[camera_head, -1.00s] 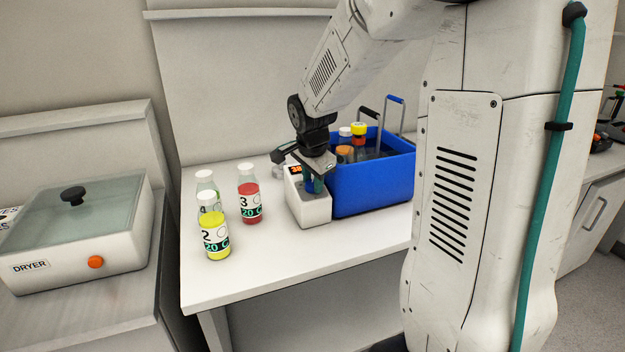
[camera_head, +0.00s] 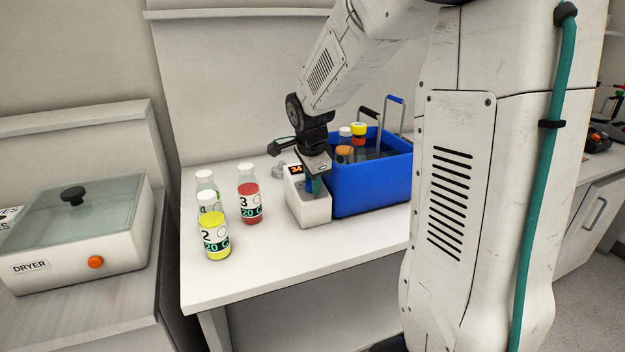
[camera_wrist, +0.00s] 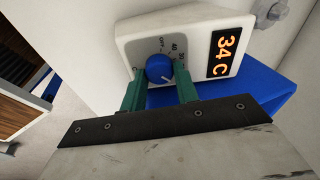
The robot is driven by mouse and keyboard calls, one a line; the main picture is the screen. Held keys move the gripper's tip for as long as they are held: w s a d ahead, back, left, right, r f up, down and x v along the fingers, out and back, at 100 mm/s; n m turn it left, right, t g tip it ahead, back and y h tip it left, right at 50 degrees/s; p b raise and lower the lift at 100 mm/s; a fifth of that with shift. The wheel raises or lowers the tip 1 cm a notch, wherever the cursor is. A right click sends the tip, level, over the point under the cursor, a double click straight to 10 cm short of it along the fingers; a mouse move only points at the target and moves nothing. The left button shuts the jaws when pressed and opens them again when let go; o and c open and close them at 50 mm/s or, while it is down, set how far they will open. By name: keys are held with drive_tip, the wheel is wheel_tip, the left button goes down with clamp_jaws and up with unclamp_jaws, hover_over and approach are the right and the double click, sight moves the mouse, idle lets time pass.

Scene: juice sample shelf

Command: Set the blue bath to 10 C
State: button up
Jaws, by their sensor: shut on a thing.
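The blue bath (camera_head: 370,185) stands on the white table, with a white control box (camera_head: 311,212) at its left side. The box's display (camera_wrist: 230,55) reads 34 C in the wrist view. Its round blue knob (camera_wrist: 159,68) has a white pointer line and a printed scale around it. My gripper (camera_head: 314,187) is over the box. In the wrist view its green fingers (camera_wrist: 160,84) are shut on the blue knob, one on each side. The fingers hide part of the dial. In the head view my gripper hides the knob.
Bottles with yellow (camera_head: 215,238) and red (camera_head: 249,203) contents stand left of the box, with another behind. Capped bottles (camera_head: 358,133) and upright metal handles (camera_head: 370,116) are in the bath. A dryer (camera_head: 75,235) sits on the left counter. The table front is clear.

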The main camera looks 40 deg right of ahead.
drive_tip(key=o, duration=1)
drive_tip(key=shift+c, duration=0.2)
drive_tip(key=shift+r, duration=0.1)
drive_tip(key=v, duration=0.7)
drive_tip(key=shift+r, duration=0.35)
drive_tip(key=shift+a, duration=0.15)
drive_tip(key=s+a+n, duration=0.5)
drive_tip(key=s+n, duration=0.2)
drive_tip(key=s, duration=0.1)
drive_tip(key=s+a+n+y, duration=0.1)
drive_tip(key=s+a+n, duration=0.4)
drive_tip(key=s, duration=0.4)
drive_tip(key=s+a+n+g+y, duration=0.1)
drive_tip(key=s+a+n, duration=0.4)
drive_tip(key=s+n, duration=0.3)
drive_tip(key=shift+s+a+n, duration=0.25)
drive_tip(key=shift+s+n, duration=0.05)
drive_tip(key=shift+s, duration=0.2)
